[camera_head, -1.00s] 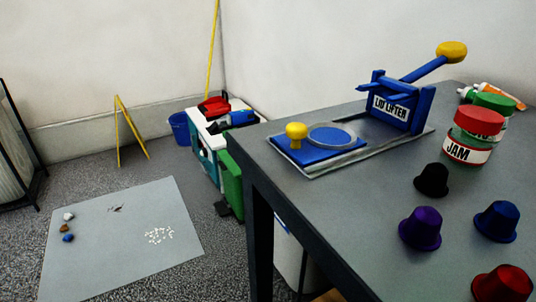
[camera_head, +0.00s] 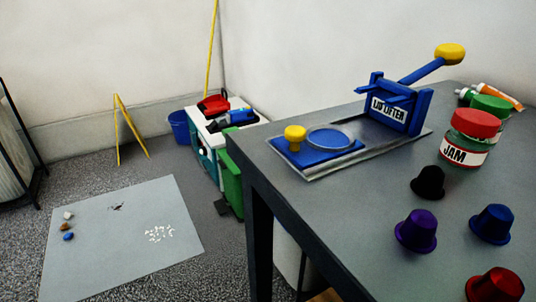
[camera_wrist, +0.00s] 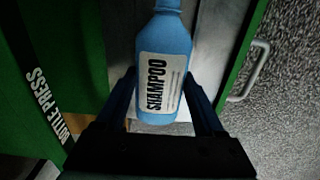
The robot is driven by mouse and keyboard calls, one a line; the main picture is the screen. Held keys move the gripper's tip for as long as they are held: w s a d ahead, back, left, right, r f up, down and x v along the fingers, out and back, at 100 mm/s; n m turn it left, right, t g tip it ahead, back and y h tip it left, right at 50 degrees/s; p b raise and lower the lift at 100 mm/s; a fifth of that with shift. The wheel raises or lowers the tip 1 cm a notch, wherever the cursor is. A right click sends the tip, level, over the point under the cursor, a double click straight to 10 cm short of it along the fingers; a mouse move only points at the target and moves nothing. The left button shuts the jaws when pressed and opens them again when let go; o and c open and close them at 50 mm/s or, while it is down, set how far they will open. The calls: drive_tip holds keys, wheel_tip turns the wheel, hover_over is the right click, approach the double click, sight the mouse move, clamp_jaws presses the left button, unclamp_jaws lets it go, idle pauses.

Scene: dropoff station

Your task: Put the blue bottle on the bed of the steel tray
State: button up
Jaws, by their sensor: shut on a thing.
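The blue bottle (camera_wrist: 166,42), labelled SHAMPOO, shows in the wrist view between the two fingers of my gripper (camera_wrist: 160,76). My gripper is shut on it, with one finger on each side of its lower body. The bottle's neck points to the top of the picture, where its top is cut off. Neither my gripper nor the bottle shows in the head view.
In the wrist view, a green BOTTLE PRESS (camera_wrist: 75,45) is at left and a green panel with a pale handle (camera_wrist: 247,70) at right. The dark grey table (camera_head: 375,205) holds a jam jar (camera_head: 465,152) and several coloured capsules. A grey mat (camera_head: 120,240) lies on the floor.

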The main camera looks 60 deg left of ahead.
idle(0.3)
drive_tip(key=o, duration=0.9)
wheel_tip(320, 180, up, 7)
drive_tip(key=p, duration=0.7)
drive_tip(key=shift+p, duration=0.4)
